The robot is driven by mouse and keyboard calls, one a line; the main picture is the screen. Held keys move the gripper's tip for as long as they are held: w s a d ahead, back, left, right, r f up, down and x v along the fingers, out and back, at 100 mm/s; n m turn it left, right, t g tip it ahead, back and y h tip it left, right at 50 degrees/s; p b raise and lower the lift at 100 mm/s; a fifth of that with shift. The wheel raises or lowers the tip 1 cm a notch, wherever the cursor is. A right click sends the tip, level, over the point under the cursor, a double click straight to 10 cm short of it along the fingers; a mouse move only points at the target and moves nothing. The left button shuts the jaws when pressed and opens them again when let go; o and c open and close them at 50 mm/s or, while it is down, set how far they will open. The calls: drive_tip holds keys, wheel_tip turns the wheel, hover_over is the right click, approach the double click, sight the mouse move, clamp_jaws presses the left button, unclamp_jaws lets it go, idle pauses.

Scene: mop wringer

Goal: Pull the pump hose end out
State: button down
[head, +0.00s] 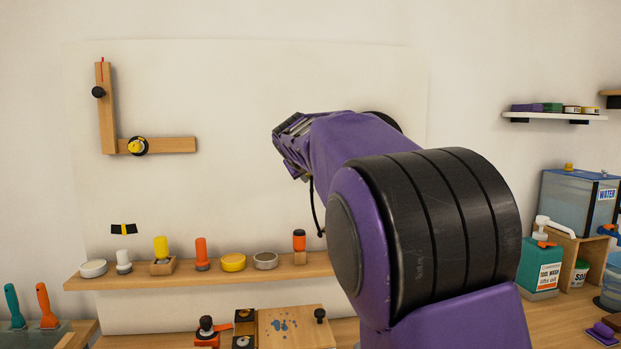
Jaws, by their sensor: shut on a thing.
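My gripper (284,138) is at the far end of my purple arm, in front of the pale wall panel. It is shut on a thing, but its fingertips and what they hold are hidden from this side.
An L-shaped wooden fixture (172,145) is at upper left. A green pump bottle (541,262) and a water tank (575,197) stand at right. My arm hides the middle of the bench.

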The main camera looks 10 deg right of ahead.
drive_tip(key=shift+s+b, duration=1.5)
drive_tip(key=shift+s, duration=0.45)
